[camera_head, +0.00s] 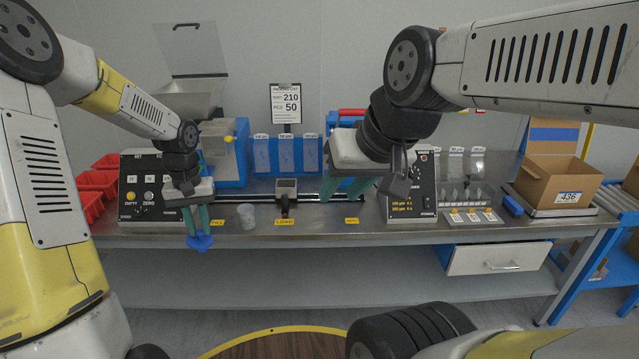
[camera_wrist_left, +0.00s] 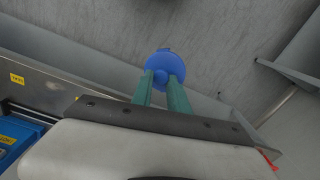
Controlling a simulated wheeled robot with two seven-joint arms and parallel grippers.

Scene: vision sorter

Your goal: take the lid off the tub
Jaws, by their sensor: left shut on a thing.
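My left gripper (camera_head: 198,228) is shut on a small round blue lid (camera_head: 199,243), pinched at its middle between the green fingertips. The lid also shows in the left wrist view (camera_wrist_left: 163,62), with the floor behind it. It is in the air by the bench's front edge. A small translucent tub (camera_head: 247,217) stands upright on the bench, to the right of the left gripper and apart from it, with its top uncovered. My right gripper (camera_head: 343,194) is open and empty above the bench, right of the middle.
Red bins (camera_head: 95,183) are at left.

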